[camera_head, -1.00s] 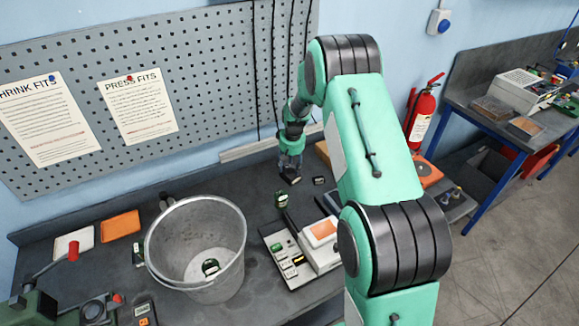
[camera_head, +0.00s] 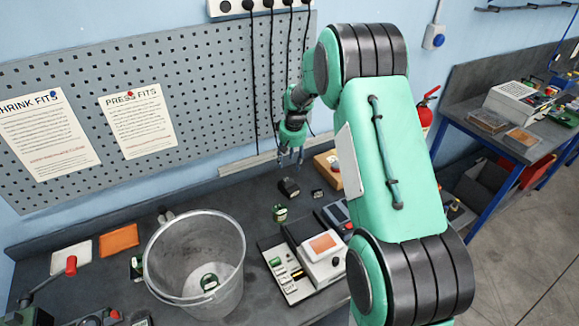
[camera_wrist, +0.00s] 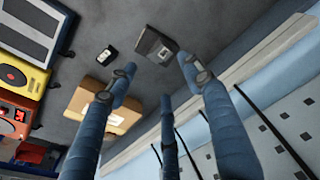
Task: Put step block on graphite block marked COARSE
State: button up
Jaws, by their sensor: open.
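My gripper (camera_head: 290,157) is open and empty above the back of the bench in the head view. In the wrist view its fingers (camera_wrist: 163,82) are spread apart. A dark grey block (camera_wrist: 155,45) lies past the fingertips, with a paler stepped patch on it. I cannot tell whether this is one piece or the step block on a graphite block. It also shows just below my gripper in the head view (camera_head: 289,188). A small black block (camera_wrist: 108,54) with a pale label lies beside it, also seen in the head view (camera_head: 317,194). No COARSE marking is readable.
A wooden box (camera_wrist: 122,112) stands close to the blocks. A metal bucket (camera_head: 165,255), a green item (camera_head: 280,213) and a white device (camera_head: 325,262) stand nearer the front. The pegboard wall (camera_head: 190,80) rises behind. Bare bench shows around the blocks.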

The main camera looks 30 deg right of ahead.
jog(key=shift+r, duration=0.2)
dwell(0.5)
jog(key=s+a+r+t, duration=0.1)
jog(key=s+a+r, duration=0.45)
jog(key=r, duration=0.25)
jog(key=s+a+r, duration=0.4)
jog(key=s+r, duration=0.2)
jog(key=r, duration=0.2)
jog(key=s+a+r+t, duration=0.1)
jog(key=s+a+r, duration=0.3)
jog(key=s+r, duration=0.3)
jog(key=s+a+r, duration=0.1)
jog(key=s+a, duration=0.2)
jog(key=s, duration=0.6)
jog(key=s+a+r+t, duration=0.1)
jog(key=s+a+r, duration=0.1)
jog(key=s, duration=0.6)
jog(key=s+a+r+n+t, duration=0.1)
jog(key=s+a, duration=0.3)
jog(key=s, duration=0.5)
jog(key=shift+s+r, duration=0.3)
jog(key=shift+r, duration=0.15)
notch_tip(320, 180, down, 6)
jog(key=b, duration=0.5)
jog(key=shift+r+b, duration=0.2)
jog(key=shift+b, duration=0.15)
